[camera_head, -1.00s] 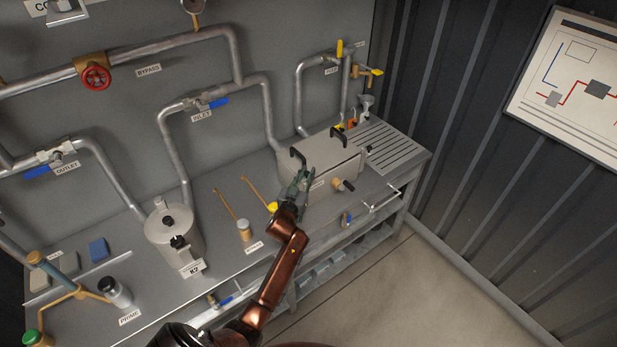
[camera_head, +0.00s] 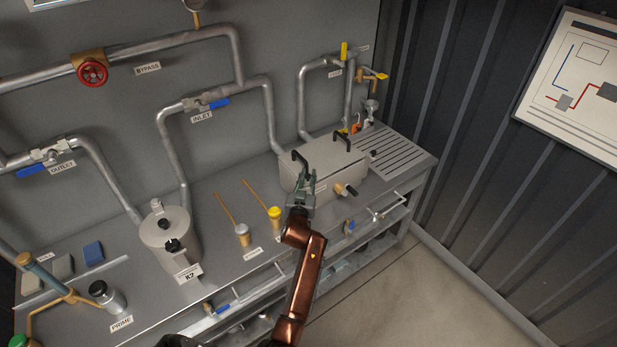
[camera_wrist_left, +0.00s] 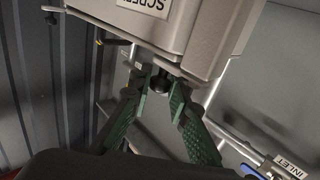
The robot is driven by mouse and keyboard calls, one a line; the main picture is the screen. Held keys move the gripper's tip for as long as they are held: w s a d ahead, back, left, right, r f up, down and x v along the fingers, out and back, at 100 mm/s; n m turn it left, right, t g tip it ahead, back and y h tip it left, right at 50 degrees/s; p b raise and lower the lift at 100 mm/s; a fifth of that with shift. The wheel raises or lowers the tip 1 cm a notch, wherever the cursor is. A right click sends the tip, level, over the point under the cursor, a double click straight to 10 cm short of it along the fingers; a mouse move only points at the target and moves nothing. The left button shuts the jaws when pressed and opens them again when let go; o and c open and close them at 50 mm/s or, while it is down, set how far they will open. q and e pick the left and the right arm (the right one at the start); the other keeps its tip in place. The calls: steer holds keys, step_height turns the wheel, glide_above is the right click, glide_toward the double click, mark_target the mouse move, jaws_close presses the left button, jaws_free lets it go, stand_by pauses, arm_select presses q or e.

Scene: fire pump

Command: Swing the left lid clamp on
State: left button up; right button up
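The grey box with a lid (camera_head: 322,172) stands on the bench and has two black bent handles on its top, a left one (camera_head: 301,160) and a right one (camera_head: 343,143). I cannot tell for certain which part is the left lid clamp. My left gripper (camera_head: 302,188) is at the box's front left, just below the left handle. In the left wrist view the green fingers (camera_wrist_left: 160,82) are apart, with a dark round knob (camera_wrist_left: 161,86) between or just behind their tips, under the box (camera_wrist_left: 200,35). Contact is unclear. My right gripper is not in view.
A brown valve with a black knob (camera_head: 341,189) sticks out from the box front, close right of my gripper. A round canister (camera_head: 166,236) stands further left. A slotted drainboard (camera_head: 388,155) lies right.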

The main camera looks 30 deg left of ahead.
mark_target(308, 175)
arm_select(q)
steer(key=o, duration=0.4)
steer(key=shift+r, duration=0.15)
step_height(308, 175, up, 10)
steer(key=shift+f, duration=0.1)
stand_by(0.3)
stand_by(0.3)
